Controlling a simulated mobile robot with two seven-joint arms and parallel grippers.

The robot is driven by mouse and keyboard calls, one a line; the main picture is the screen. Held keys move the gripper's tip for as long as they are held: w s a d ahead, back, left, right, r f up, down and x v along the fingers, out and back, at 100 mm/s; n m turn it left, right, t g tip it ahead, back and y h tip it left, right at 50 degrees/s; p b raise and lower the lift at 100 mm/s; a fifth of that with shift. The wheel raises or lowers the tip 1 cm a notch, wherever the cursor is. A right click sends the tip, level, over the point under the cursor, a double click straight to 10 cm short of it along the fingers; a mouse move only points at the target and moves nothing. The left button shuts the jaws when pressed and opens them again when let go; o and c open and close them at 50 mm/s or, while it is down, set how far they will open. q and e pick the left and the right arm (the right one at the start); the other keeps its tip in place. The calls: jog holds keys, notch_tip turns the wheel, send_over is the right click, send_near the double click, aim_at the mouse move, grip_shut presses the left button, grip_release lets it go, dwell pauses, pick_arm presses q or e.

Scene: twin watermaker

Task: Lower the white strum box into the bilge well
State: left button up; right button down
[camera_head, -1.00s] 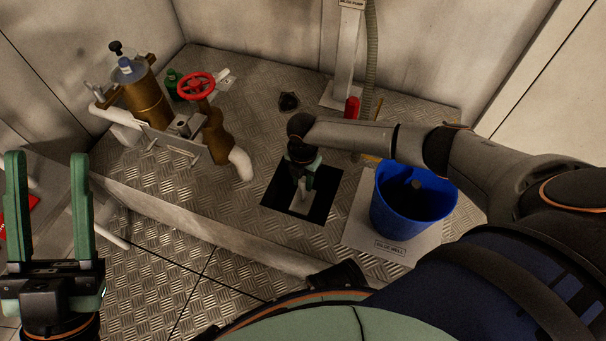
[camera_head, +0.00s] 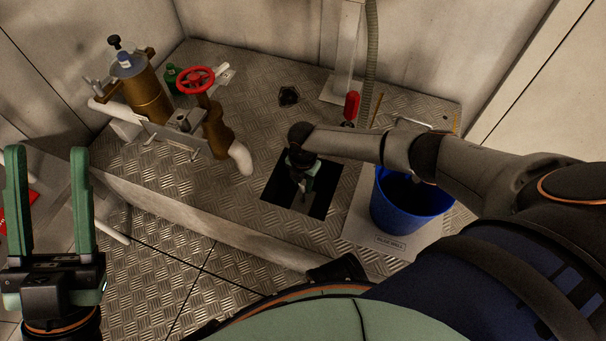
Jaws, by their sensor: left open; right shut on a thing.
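The bilge well (camera_head: 325,192) is a dark square opening in the checker-plate floor, in the middle of the view. My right gripper (camera_head: 303,192) points down into this opening. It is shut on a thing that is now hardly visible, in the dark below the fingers. A pale piece showed there a second ago, which fits the white strum box. How deep it sits and whether it touches the well's bottom or sides cannot be told. My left gripper (camera_head: 50,205) is open and empty at the left, its green fingers upright, well away from the well.
A blue bucket (camera_head: 405,212) stands on a pale plate marked BILGE WELL (camera_head: 390,243), right of the opening. A bronze strainer (camera_head: 150,98) and red handwheel valve (camera_head: 195,80) stand to the left. A red-handled item (camera_head: 351,105) and grey hose (camera_head: 371,55) are behind.

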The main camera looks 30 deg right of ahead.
jog(key=shift+f, duration=0.7)
jog(key=c, duration=0.5)
grip_release()
pick_arm(q)
jog(key=shift+r, duration=0.1)
pick_arm(e)
notch_tip(320, 180, up, 12)
jog(key=p, duration=0.7)
jog(key=shift+f, duration=0.2)
pick_arm(q)
notch_tip(320, 180, up, 8)
jog(key=shift+s+a+t, duration=0.2)
jog(key=shift+a+t, duration=0.1)
jog(key=shift+a, duration=0.15)
pick_arm(e)
jog(key=shift+r, duration=0.4)
pick_arm(q)
jog(key=shift+a+n, duration=0.1)
jog(key=shift+n, duration=0.2)
